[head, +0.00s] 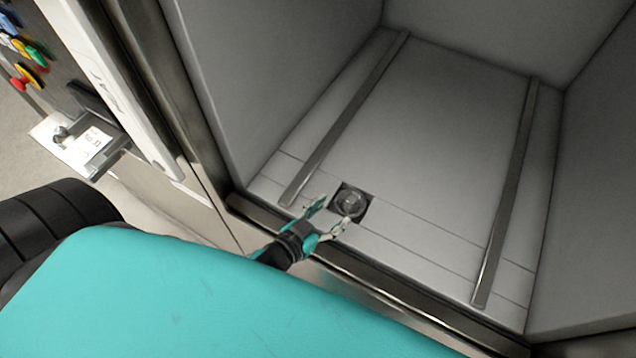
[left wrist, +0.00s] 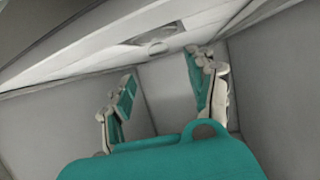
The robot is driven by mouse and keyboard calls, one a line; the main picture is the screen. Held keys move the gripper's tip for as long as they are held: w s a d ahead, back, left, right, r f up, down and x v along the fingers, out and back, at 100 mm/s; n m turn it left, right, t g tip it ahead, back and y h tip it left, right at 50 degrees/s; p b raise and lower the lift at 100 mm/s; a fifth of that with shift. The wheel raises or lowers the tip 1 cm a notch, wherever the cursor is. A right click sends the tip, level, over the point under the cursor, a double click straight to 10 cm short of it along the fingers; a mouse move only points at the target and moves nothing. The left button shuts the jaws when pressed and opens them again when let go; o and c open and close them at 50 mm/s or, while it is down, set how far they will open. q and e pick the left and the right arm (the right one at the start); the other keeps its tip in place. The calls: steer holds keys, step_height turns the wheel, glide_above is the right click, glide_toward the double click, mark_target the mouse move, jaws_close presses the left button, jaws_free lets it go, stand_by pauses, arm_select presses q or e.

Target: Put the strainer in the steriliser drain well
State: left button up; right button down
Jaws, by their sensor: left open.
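The drain well is a dark square recess (head: 366,210) in the steriliser floor, near the front sill in the head view. A round grey, glassy-looking piece, apparently the strainer (head: 350,202), sits inside the recess. I cannot tell how deep it sits or whether it lies fully flat. My left gripper (head: 335,211) is just in front of the well with its fingers spread apart, and nothing shows between them. In the left wrist view, the open fingers (left wrist: 166,88) also show empty. My right gripper is not in view.
Two metal rails (head: 345,120) (head: 508,190) run along the chamber floor, with clear floor between them. Grey walls enclose the chamber. A metal sill (head: 380,300) crosses the front. A control panel with coloured buttons (head: 30,50) stands outside at left.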

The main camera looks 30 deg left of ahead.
arm_select(q)
steer(key=shift+v, duration=2.35)
steer(key=shift+c, duration=0.4)
